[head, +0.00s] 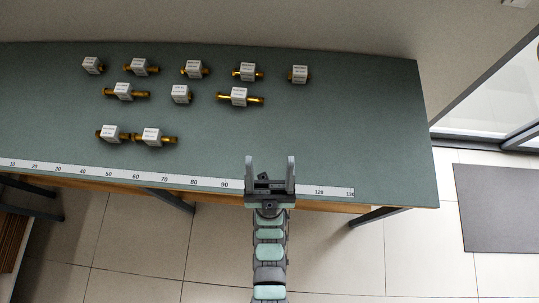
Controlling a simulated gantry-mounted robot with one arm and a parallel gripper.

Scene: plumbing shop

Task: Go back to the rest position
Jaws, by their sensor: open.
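My gripper (270,168) is open and empty. Its two upright grey fingers stand apart at the front edge of the green table (350,130), over the ruler strip (150,178), hiding part of the scale between 90 and 120. My arm reaches up to it from the bottom of the picture. No fitting is near the fingers; the closest is a labelled brass fitting (240,97) further back and slightly left.
Several brass fittings with white label blocks sit in rows on the left and middle of the table, such as one at the back right (299,75) and a front pair (113,134). The table's right part is clear. A grey mat (497,207) lies on the tiled floor.

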